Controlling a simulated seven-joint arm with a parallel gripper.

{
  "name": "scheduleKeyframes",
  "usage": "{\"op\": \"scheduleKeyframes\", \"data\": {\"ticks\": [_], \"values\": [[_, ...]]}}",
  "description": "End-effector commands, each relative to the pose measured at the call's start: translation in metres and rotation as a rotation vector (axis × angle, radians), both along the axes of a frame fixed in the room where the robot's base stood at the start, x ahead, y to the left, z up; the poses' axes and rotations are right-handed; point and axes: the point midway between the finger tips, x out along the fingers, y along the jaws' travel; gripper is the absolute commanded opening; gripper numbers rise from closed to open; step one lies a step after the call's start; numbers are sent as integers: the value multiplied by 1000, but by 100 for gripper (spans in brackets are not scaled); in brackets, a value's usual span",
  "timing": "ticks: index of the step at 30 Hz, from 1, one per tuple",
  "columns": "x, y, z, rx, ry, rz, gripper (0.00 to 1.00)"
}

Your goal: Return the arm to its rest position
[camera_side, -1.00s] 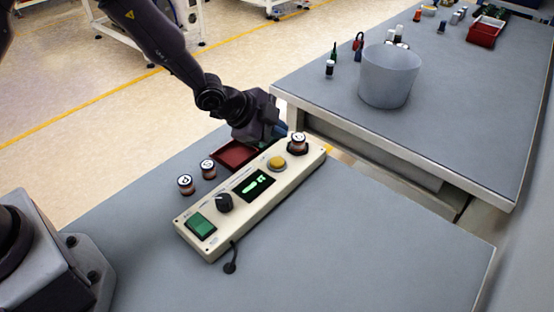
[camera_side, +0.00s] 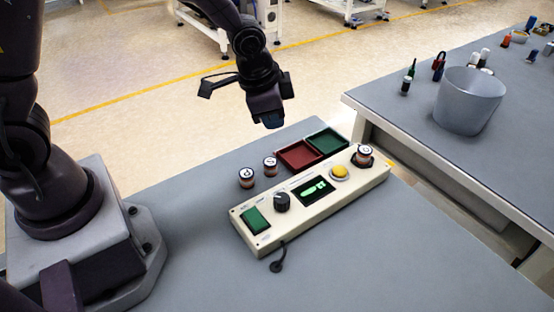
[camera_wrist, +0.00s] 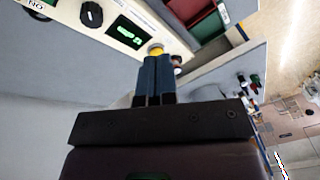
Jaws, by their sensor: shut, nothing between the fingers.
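My gripper (camera_side: 272,122) hangs in the air above the far edge of the near table, behind the control box, touching nothing. In the wrist view its two dark blue fingers (camera_wrist: 155,75) are together with nothing between them. The control box (camera_side: 290,222) is cream coloured, with a green switch, a black knob, a lit green display and a yellow button. One small jar (camera_side: 363,155) stands at the box's right end. Two more jars, one on the left (camera_side: 246,178) and one on the right (camera_side: 270,166), stand behind the box.
A red tray (camera_side: 298,157) and a green tray (camera_side: 326,142) sit side by side behind the box. A grey bucket (camera_side: 469,101) and several small bottles stand on the other table (camera_side: 420,135). The near table's front (camera_side: 370,260) is clear.

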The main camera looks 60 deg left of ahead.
Motion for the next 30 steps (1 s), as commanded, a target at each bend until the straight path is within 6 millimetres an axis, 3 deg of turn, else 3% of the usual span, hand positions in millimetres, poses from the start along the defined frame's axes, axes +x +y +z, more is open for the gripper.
{"op": "scheduleKeyframes", "data": {"ticks": [1, 6, 15, 18, 24, 30], "values": [[-14, 6, 20, -3, 7, 63, 0], [-71, 21, 73, -38, 44, 270, 0], [-157, 28, 135, -161, -18, 480, 0], [-170, 29, 149, -198, -84, 491, 0], [-178, 31, 169, -230, -193, 488, 0], [-178, 31, 172, -231, -206, 488, 0]]}}
